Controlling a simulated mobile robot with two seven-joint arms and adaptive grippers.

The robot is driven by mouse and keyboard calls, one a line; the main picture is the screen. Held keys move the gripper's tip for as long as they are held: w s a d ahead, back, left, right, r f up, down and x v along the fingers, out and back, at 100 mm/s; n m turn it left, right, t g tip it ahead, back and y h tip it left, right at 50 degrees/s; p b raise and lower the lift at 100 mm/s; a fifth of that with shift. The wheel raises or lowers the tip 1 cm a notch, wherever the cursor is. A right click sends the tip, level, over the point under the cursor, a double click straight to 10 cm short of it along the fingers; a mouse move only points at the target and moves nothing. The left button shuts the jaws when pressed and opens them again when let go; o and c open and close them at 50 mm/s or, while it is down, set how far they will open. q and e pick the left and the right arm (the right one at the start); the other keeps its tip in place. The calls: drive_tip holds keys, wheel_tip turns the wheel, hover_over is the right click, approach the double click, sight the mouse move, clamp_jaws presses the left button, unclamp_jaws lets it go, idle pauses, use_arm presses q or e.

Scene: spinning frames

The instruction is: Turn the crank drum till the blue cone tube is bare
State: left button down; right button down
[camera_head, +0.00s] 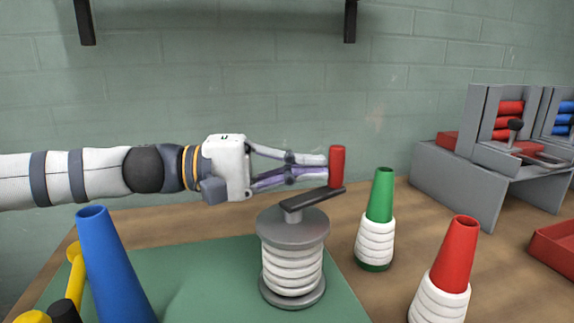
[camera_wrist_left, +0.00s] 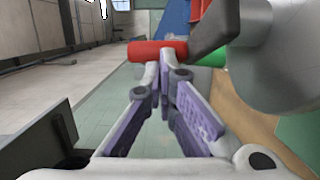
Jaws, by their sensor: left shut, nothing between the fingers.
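The crank drum (camera_head: 292,228) is grey, wound with white yarn, and stands on a green mat. Its dark crank arm (camera_head: 310,200) carries an upright red handle (camera_head: 337,166), which also shows in the wrist view (camera_wrist_left: 142,52). My left gripper (camera_head: 326,167) is shut with nothing between its fingers. Its tips (camera_wrist_left: 163,57) are right at the red handle's side; I cannot tell if they touch. The blue cone tube (camera_head: 112,265) stands at the front left. Its visible part has no yarn; its lower end is cut off. My right gripper is not in view.
A green cone tube (camera_head: 381,195) and a red cone tube (camera_head: 457,255), both with white yarn, stand right of the drum. Yellow pieces (camera_head: 75,270) lie at the left. A grey rack (camera_head: 490,150) with red and blue rolls stands at the back right, near a red tray (camera_head: 555,250).

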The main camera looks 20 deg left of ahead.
use_arm(q)
drive_tip(key=v, duration=1.2)
idle(0.4)
